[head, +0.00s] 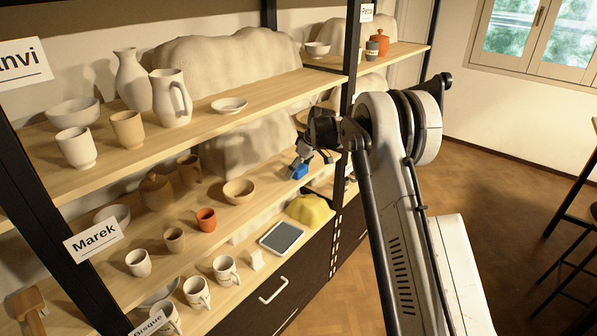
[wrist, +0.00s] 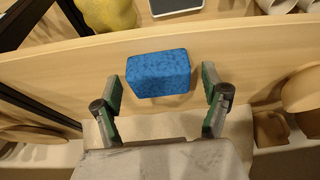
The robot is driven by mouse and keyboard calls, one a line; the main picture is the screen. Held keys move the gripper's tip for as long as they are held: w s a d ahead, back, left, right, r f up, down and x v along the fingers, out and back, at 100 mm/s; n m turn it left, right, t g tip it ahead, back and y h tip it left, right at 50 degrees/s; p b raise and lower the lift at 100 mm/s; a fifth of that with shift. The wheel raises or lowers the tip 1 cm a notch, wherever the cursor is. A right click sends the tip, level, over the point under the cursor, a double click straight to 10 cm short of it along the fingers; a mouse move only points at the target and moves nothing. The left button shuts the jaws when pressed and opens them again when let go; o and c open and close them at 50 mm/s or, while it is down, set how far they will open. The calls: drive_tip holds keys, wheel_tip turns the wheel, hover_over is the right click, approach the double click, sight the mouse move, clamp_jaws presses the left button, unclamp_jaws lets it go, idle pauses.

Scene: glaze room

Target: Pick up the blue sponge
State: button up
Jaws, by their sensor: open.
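The blue sponge (wrist: 158,74) is a speckled blue block on a light wooden shelf board. In the wrist view it lies between and just beyond the fingertips of my gripper (wrist: 163,90), which is open. A gap shows between the sponge and each finger. In the head view my gripper (head: 300,158) reaches into the middle shelf, and a blue patch of the sponge (head: 298,171) shows just below the fingers. The rest of the sponge is hidden by my gripper there.
A bowl (head: 239,191) and an orange cup (head: 206,219) stand left of the sponge on the shelf. A yellow lump (head: 310,209) and a dark tablet (head: 282,236) lie on the shelf below. A dark shelf post (head: 345,130) stands close on the right.

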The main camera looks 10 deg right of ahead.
sight(301, 168)
drive_tip(key=c, duration=1.1)
drive_tip(key=shift+o, duration=0.2)
drive_tip(key=shift+r, duration=0.1)
drive_tip(key=shift+s+d+r, duration=0.1)
drive_tip(key=shift+s+r, duration=0.05)
drive_tip(key=shift+r, duration=0.35)
drive_tip(key=r, duration=0.6)
drive_tip(key=shift+s+d+b, duration=0.25)
drive_tip(key=shift+b, duration=0.15)
drive_tip(key=s+d+b, duration=0.1)
drive_tip(key=s+d, duration=1)
drive_tip(key=s, duration=0.3)
drive_tip(key=shift+s+d, duration=0.4)
